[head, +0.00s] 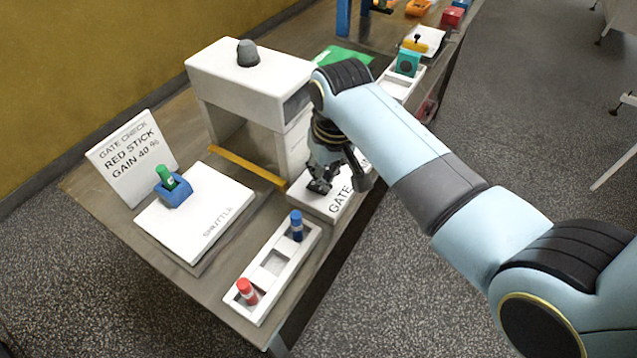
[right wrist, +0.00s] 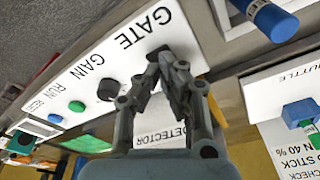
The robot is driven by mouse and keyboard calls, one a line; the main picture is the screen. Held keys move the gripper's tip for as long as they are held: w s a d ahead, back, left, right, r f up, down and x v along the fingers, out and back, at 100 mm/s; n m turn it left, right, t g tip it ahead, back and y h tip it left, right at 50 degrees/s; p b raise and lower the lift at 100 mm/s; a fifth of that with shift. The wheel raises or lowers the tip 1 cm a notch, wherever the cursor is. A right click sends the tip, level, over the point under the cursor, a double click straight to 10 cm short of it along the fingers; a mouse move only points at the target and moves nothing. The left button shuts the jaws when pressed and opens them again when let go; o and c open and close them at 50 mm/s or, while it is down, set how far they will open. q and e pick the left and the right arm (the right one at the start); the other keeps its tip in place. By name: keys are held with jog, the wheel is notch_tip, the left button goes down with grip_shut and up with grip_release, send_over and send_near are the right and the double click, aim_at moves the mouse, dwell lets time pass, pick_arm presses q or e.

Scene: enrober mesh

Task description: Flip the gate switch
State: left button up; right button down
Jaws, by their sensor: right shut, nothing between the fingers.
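The white control panel (right wrist: 85,62) carries the labels GATE, GAIN, RUN and REF in the right wrist view. In the head view its top, with the word GATE, shows in front of the white machine; the panel (head: 343,208) is partly covered by my arm. A small dark part (right wrist: 158,50) beside the GATE label looks like the gate switch. My fingertips partly hide it, so its position is unclear. My right gripper (head: 322,186) is shut and empty, its fingertips (right wrist: 165,68) right at this dark part; I cannot tell whether they touch. My left gripper is out of view.
A black knob (right wrist: 108,90) sits by GAIN, a green button (right wrist: 77,106) by RUN. The white detector machine (head: 240,90) stands behind. A white tray (head: 270,262) holds a red stick (head: 247,291) and a blue stick (head: 296,226). A green stick (head: 166,178) stands on the shuttle plate (head: 200,225).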

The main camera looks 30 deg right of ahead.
jog(key=shift+f+b, duration=0.4)
jog(key=shift+f, duration=0.5)
dwell(0.3)
notch_tip(320, 180, up, 3)
jog(key=p, duration=0.2)
jog(key=shift+f+p, duration=0.1)
jog(key=shift+p, duration=0.25)
jog(key=shift+r, duration=2.1)
